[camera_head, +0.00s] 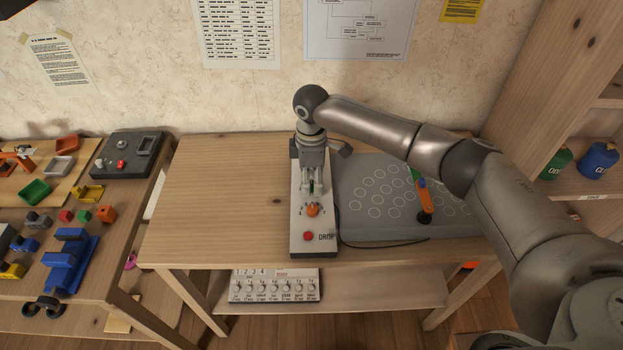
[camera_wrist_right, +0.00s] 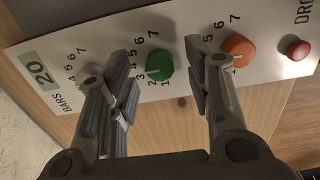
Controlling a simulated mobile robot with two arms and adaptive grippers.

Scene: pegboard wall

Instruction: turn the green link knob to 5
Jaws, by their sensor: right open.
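The green knob (camera_wrist_right: 158,66) sits on a pale control panel (camera_head: 298,246), with printed numbers from 1 to 7 around it. Its pointer setting is too unclear to read. My right gripper (camera_head: 312,186) is open over the panel, pointing down. In the right wrist view its fingers (camera_wrist_right: 158,52) stand on either side of the green knob, with visible gaps. I cannot tell how far above the panel the fingertips are. In the head view the green knob (camera_head: 311,187) is partly hidden between the fingers. My left gripper is not in view.
An orange knob (camera_wrist_right: 238,50) sits close beside the right finger, then a red button (camera_wrist_right: 298,50). The left finger covers another numbered dial. A grey circled mat (camera_head: 375,225) lies right of the panel. The tabletop (camera_head: 220,190) left of it is clear.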

